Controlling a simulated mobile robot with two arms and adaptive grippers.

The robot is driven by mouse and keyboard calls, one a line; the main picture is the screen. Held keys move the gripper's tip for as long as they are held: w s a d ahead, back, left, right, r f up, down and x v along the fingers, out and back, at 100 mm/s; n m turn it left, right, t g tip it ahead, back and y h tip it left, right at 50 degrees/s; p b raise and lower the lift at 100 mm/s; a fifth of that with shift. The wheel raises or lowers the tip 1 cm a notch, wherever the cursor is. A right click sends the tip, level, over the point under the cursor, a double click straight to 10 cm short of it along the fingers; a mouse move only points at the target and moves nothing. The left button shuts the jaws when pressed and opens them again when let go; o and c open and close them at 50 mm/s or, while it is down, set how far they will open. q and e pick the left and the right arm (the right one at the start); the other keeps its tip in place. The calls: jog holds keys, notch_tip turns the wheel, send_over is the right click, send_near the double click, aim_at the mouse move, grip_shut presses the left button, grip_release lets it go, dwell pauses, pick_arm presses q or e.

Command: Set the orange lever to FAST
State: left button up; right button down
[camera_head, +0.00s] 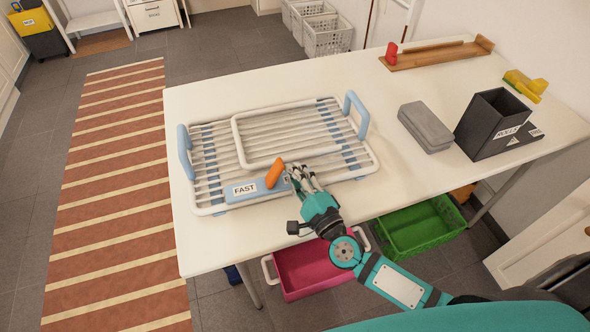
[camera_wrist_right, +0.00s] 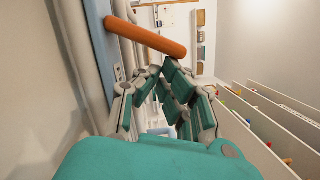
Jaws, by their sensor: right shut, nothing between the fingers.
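The orange lever (camera_head: 275,172) sits on a blue panel at the front edge of a white rack (camera_head: 205,208) on the table. Its tip leans toward the back right. A FAST label (camera_head: 244,189) is on the panel left of the lever. My right gripper (camera_head: 296,172) is shut and empty, just right of the lever. In the right wrist view the lever (camera_wrist_right: 145,38) crosses beyond the fingertips (camera_wrist_right: 160,72). Whether they touch it I cannot tell. Any label right of the lever is hidden behind the gripper. My left gripper is not in view.
Pink (camera_head: 318,270) and green (camera_head: 420,230) crates stand below.

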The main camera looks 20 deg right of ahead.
jog(key=shift+a+r+n+p, duration=0.15)
jog(key=shift+r+n+p, duration=0.25)
jog(key=shift+p, duration=0.35)
jog(key=a+r+n+p, duration=0.1)
jog(key=n+p, duration=0.1)
jog(key=p, duration=0.2)
jog(key=a+n+g+p, duration=0.1)
jog(key=n+p, duration=0.1)
jog(key=p, duration=0.2)
jog(key=a+r+n+p, duration=0.1)
jog(key=n+p, duration=0.1)
jog(key=p, duration=0.2)
jog(key=shift+r+n+g, duration=0.3)
jog(key=shift+r+g, duration=0.05)
jog(key=shift+g, duration=0.05)
jog(key=shift+a+f+n+h+p, duration=0.1)
jog(key=shift+a+n+h+p, duration=0.4)
jog(key=shift+n+p, duration=0.35)
jog(key=shift+a+y, duration=0.3)
jog(key=shift+a, duration=0.05)
jog(key=shift+p, duration=0.3)
jog(key=shift+s, duration=0.1)
